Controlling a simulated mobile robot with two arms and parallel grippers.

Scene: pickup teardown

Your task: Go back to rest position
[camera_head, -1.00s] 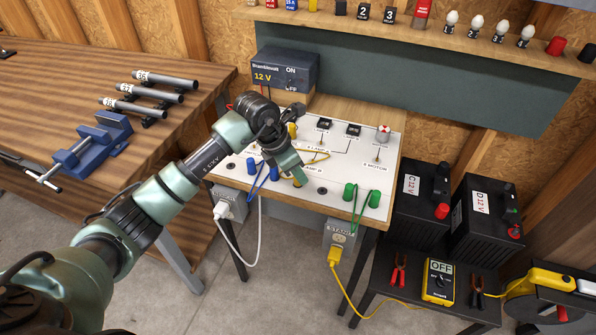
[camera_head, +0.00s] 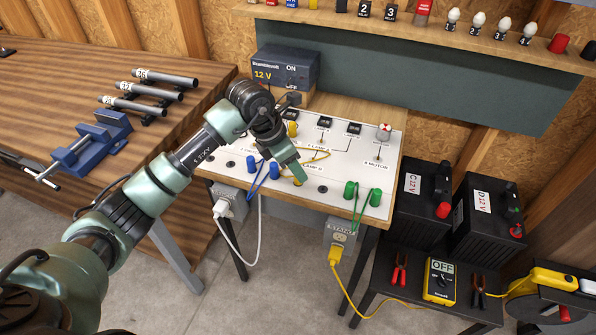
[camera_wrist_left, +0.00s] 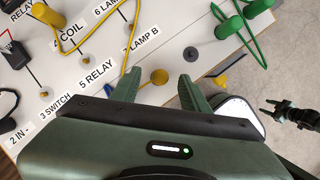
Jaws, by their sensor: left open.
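My left arm comes in from the left in the head view, and its gripper (camera_head: 296,174) hangs over the front part of the white circuit board (camera_head: 222,172).
Blue plugs (camera_head: 275,168) and green plugs (camera_head: 375,197) with looped wires stand on the board. A 12 V power supply (camera_head: 285,70) is behind. A blue vise (camera_head: 92,143) is on the wooden bench at left. Batteries (camera_head: 488,215) stand at right.

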